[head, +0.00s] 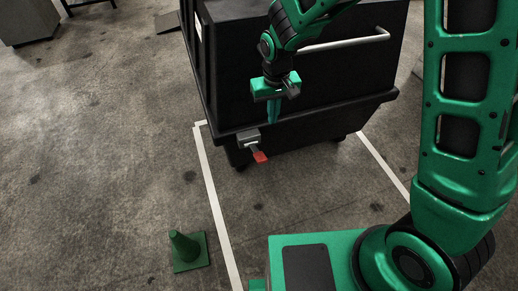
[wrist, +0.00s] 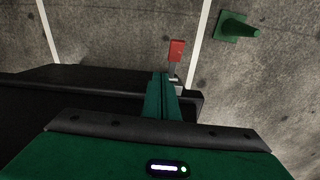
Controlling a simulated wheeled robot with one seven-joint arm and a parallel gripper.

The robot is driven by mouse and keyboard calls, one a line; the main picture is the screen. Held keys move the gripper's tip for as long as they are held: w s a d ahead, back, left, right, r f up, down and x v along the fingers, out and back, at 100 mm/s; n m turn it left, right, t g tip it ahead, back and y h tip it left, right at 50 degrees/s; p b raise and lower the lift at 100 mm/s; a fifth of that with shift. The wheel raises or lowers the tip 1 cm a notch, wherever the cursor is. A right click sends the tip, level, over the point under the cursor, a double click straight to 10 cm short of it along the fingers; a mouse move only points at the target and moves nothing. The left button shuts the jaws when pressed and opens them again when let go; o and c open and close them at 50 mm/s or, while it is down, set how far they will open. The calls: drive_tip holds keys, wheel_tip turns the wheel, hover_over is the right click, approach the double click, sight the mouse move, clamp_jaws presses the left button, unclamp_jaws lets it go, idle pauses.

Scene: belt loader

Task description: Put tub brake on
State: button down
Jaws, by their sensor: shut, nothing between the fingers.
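The tub (head: 310,80) is a large black bin on wheels, with a pale handle bar (head: 345,42) across its side. Its brake is a red-tipped pedal (head: 260,156) on a grey bracket (head: 249,139) at the tub's lower edge. The pedal sticks outward and looks tilted downward. In the wrist view the red pedal (wrist: 176,50) shows just beyond my fingertips. My gripper (head: 273,119) is shut and empty, pointing down above and slightly right of the bracket. In the wrist view its closed green fingers (wrist: 162,84) partly hide the bracket. I cannot tell whether the fingertips touch anything.
White floor lines (head: 214,190) run around the tub. A green cone (head: 186,250) stands on the floor at lower left and also shows in the wrist view (wrist: 238,27). A grey box-like object (head: 28,20) is at the far upper left. The floor left of the tub is clear.

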hover_over(260, 156)
wheel_tip(260, 156, down, 2)
drive_tip(key=shift+w+a+f+n, duration=0.1)
drive_tip(key=shift+w+n, duration=0.15)
drive_tip(key=shift+n, duration=0.05)
drive_tip(key=f, duration=1)
drive_tip(key=shift+w+f, duration=0.2)
drive_tip(key=shift+w, duration=0.2)
drive_tip(key=shift+s+f, duration=0.55)
drive_tip(key=shift+f, duration=0.35)
drive_tip(key=shift+s+d+f, duration=0.2)
drive_tip(key=shift+s+f, duration=0.1)
drive_tip(key=shift+f, duration=0.4)
